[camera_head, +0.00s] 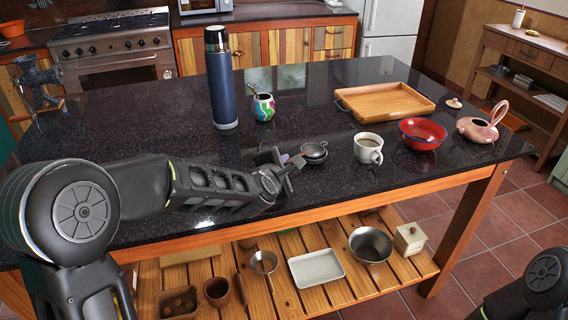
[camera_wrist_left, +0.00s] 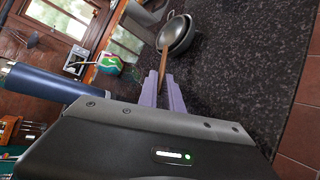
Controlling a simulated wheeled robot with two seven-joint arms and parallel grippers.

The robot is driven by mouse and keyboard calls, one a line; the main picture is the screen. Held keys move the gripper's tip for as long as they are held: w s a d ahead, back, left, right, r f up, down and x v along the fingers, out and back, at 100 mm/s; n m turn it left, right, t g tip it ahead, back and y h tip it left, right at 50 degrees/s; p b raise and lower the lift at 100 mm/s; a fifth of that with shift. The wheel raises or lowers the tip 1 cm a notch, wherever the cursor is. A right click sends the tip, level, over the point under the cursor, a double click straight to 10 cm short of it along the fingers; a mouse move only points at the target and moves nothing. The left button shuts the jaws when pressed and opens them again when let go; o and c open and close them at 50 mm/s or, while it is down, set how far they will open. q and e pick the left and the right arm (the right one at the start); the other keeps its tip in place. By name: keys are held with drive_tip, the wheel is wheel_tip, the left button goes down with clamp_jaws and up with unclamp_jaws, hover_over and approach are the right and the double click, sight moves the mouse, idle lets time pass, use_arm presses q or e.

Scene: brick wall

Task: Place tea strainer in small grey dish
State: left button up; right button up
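The tea strainer (camera_wrist_left: 171,30), a small round grey bowl with a thin brown handle, is at the right edge of the purple fingers of my left gripper (camera_head: 291,161). In the left wrist view its handle runs back between the fingertips (camera_wrist_left: 163,82), which look closed on it. The small grey dish (camera_head: 316,159) is directly under the strainer, and its rim also shows in the left wrist view (camera_wrist_left: 187,40). The strainer bowl overlaps the dish; whether it touches the dish inside is hard to tell. My right gripper is out of view.
A white cup (camera_head: 368,150) stands just right of the dish, then a red bowl (camera_head: 422,133) and a pink pot (camera_head: 482,129). A tall blue flask (camera_head: 222,85) and a colourful mate cup (camera_head: 264,107) stand behind my left arm. A wooden tray (camera_head: 388,103) lies behind.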

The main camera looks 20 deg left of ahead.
use_arm(q)
drive_tip(key=o, duration=0.4)
drive_tip(key=shift+c, duration=0.2)
drive_tip(key=shift+r, duration=0.1)
drive_tip(key=p+v, duration=0.1)
drive_tip(key=v, duration=1.1)
